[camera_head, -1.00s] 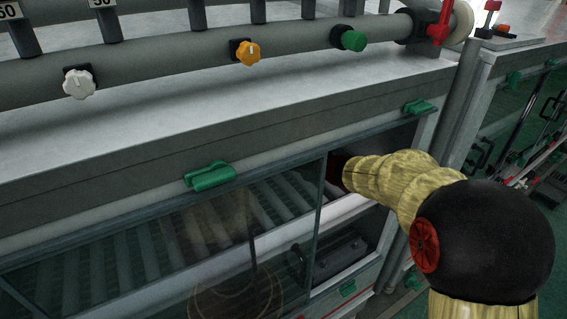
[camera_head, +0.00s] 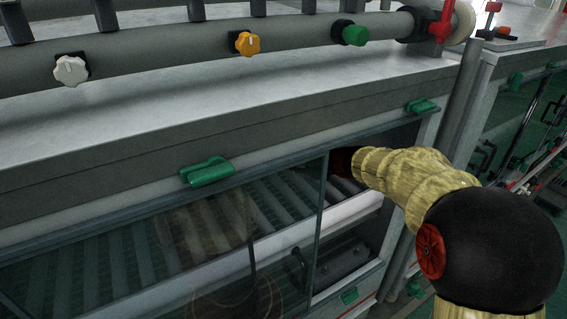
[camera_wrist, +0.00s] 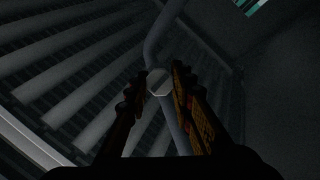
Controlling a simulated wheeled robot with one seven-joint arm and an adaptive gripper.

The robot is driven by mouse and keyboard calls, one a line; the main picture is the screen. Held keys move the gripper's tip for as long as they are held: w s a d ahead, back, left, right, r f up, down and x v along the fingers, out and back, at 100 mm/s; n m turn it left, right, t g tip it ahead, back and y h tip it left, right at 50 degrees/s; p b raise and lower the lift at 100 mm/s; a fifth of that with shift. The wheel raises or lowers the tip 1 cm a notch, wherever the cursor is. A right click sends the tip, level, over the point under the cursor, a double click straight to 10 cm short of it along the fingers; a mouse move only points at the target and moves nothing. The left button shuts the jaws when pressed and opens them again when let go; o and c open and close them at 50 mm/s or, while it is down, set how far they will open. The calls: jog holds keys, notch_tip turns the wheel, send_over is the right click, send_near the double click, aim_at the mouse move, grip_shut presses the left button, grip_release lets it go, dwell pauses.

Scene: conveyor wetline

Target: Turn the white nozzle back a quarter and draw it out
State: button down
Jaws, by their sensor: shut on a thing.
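In the wrist view the white nozzle (camera_wrist: 159,82) shows as a small pale round end, dim in the dark, at a grey pipe (camera_wrist: 168,30). The two fingers of my gripper (camera_wrist: 158,86) stand on either side of it, closed on it. How far the nozzle is turned cannot be read. In the head view my arm reaches through the open right part of the cabinet front, and the gripper and nozzle are hidden inside.
A glass sliding door (camera_head: 170,240) covers the left of the opening, close to my arm. Rollers (camera_wrist: 60,65) lie behind the pipe. Above run a pipe with white (camera_head: 70,70), orange (camera_head: 246,43) and green (camera_head: 355,35) knobs. Green clips (camera_head: 207,172) sit on the frame.

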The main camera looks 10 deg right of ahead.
jog(key=shift+s+r, duration=0.1)
jog(key=shift+r, duration=0.1)
jog(key=shift+s+d+r, duration=0.25)
jog(key=shift+s+r, duration=0.15)
jog(key=shift+s, duration=0.15)
jog(key=shift+s+r, duration=0.1)
jog(key=shift+s+d+r, duration=0.1)
jog(key=shift+s+r, duration=0.05)
jog(key=shift+s, duration=0.1)
jog(key=shift+s+r, duration=0.1)
jog(key=s+r, duration=0.1)
jog(key=s+d+r+p, duration=0.1)
jog(key=s+r, duration=0.1)
jog(key=shift+s+d, duration=0.1)
jog(key=shift+s, duration=0.2)
dwell(0.4)
jog(key=shift+f, duration=0.1)
